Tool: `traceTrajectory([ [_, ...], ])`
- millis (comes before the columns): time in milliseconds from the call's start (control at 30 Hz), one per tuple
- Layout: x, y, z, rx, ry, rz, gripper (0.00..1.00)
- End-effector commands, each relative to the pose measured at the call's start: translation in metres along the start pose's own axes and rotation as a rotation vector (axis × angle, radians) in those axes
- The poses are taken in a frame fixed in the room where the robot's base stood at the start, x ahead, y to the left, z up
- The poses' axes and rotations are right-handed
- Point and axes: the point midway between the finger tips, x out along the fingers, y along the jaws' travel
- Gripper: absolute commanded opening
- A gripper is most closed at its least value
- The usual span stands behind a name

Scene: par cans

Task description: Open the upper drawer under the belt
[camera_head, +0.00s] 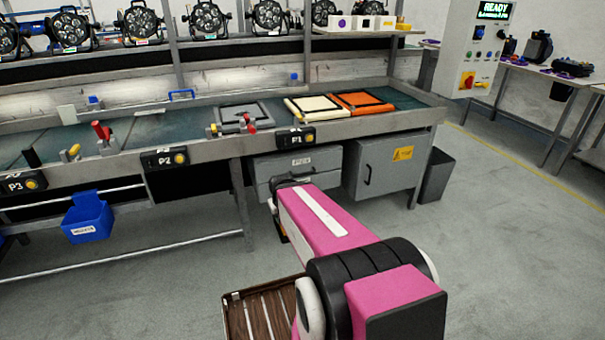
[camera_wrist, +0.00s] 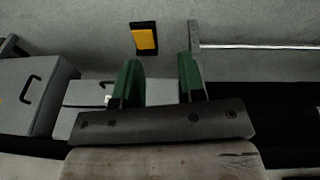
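The grey drawer unit hangs under the belt in the head view. Its upper drawer (camera_head: 295,163) has a pale label and looks shut. The lower drawer (camera_head: 263,189) is below it, partly hidden by my pink arm. My gripper (camera_wrist: 160,75) shows in the wrist view with two green fingers spread apart and nothing between them. In the head view the arm hides most of it, in front of the drawers. A grey drawer front (camera_wrist: 82,92) shows partly behind the left finger in the wrist view; I cannot tell which drawer it is.
A grey cabinet (camera_head: 388,170) with a handle and orange label stands right of the drawers. A dark bin (camera_head: 436,176) stands beside it. A blue bin (camera_head: 87,218) hangs at left. Trays lie on the belt (camera_head: 180,125) above. The floor (camera_head: 500,240) at right is clear.

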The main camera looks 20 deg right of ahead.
Motion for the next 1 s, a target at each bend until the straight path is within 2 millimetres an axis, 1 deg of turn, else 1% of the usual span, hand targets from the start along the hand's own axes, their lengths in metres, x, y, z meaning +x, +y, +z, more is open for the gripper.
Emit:
traceTrajectory([
  [33, 0.013, 0.013, -0.015, -0.034, 0.055, 0.024, 0.37],
  [167, 0.038, 0.045, -0.051, -0.156, 0.222, 0.11, 0.37],
  [200, 0.045, 0.056, -0.061, -0.198, 0.274, 0.143, 0.37],
  [400, 0.072, 0.108, -0.109, -0.424, 0.528, 0.341, 0.37],
  [500, 0.081, 0.131, -0.128, -0.54, 0.644, 0.456, 0.37],
  [600, 0.088, 0.151, -0.142, -0.657, 0.75, 0.582, 0.37],
  [733, 0.094, 0.174, -0.154, -0.801, 0.878, 0.758, 0.37],
  [833, 0.098, 0.188, -0.157, -0.904, 0.966, 0.899, 0.37],
  [1000, 0.1, 0.2, -0.154, -1.03, 1.076, 1.1, 0.37],
])
